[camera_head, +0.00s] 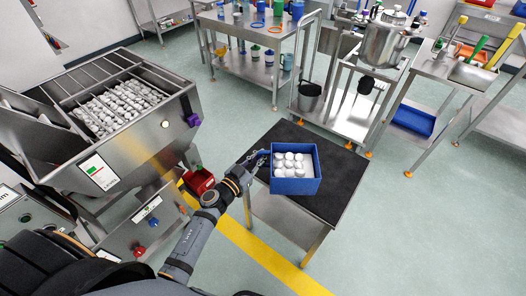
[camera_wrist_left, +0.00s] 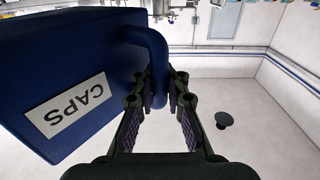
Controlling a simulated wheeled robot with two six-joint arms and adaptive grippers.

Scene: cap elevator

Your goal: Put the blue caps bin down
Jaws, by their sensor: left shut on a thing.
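The blue caps bin (camera_head: 296,186) is an open box with several white caps (camera_head: 290,162) inside. In the head view it appears over the black-topped table (camera_head: 343,165); I cannot tell whether it touches the top. My left gripper (camera_head: 262,160) is at the bin's left side. In the left wrist view the bin (camera_wrist_left: 60,60) fills the upper left, with a white CAPS label (camera_wrist_left: 70,106) on it. There my left gripper (camera_wrist_left: 160,85) is shut on the bin's blue handle (camera_wrist_left: 150,45). My right gripper is not in view.
The steel cap elevator hopper (camera_head: 120,128), full of white caps, stands at the left. A red bin (camera_head: 199,182) is near its base. Behind are a steel cart (camera_head: 255,70) and a table with a large pot (camera_head: 384,42). The black tabletop is otherwise clear.

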